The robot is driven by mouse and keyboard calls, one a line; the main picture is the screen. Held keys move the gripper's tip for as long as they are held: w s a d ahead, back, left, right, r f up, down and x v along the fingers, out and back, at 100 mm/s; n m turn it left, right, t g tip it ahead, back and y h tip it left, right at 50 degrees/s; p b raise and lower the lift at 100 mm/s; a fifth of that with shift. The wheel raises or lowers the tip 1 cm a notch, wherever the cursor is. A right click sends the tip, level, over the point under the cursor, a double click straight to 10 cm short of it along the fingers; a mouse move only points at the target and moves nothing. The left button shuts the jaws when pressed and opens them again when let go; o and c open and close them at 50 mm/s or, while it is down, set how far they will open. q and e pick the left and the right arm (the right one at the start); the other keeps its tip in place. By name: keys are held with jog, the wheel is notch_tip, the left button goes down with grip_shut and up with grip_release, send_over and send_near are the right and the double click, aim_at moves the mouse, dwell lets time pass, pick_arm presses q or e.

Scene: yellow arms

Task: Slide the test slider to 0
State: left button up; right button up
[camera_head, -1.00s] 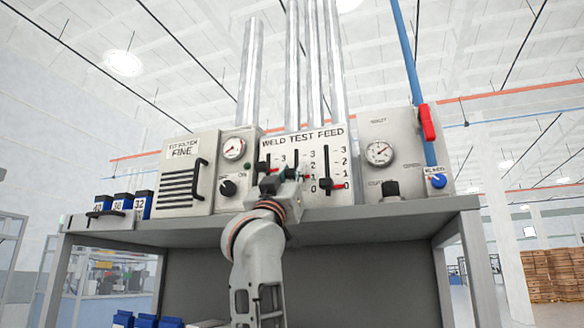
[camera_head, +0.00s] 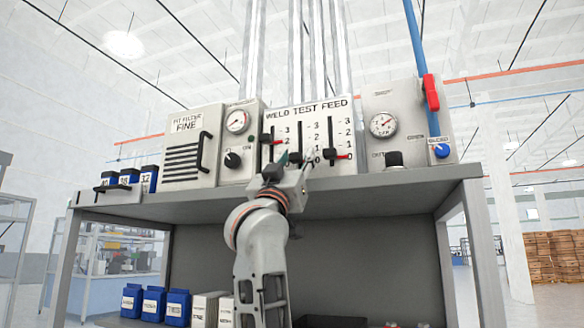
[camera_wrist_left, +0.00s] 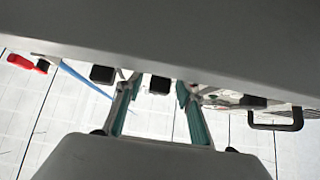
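The WELD TEST FEED panel (camera_head: 309,112) has three vertical sliders with black knobs. The middle, test slider's knob (camera_head: 297,158) sits low in its slot near the bottom of the scale; my gripper partly hides it and its marker. The weld knob (camera_head: 267,139) is higher, and the feed knob (camera_head: 329,153) is beside 0. My left gripper (camera_head: 288,164) is just below and in front of the test knob. In the left wrist view its two teal-padded fingers (camera_wrist_left: 157,95) are spread, with a black knob (camera_wrist_left: 159,85) seen between them; contact cannot be told. My right gripper is out of view.
The panel stands on a grey bench (camera_head: 330,202). To its left are a gauge box (camera_head: 237,170) and a filter unit with a handle (camera_head: 203,150). To its right are another gauge unit (camera_head: 383,125) and a blue pipe with a red lever (camera_head: 430,95).

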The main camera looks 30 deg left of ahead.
pick_arm(q)
jog(key=v, duration=1.1)
jog(key=shift+s+f+h, duration=0.3)
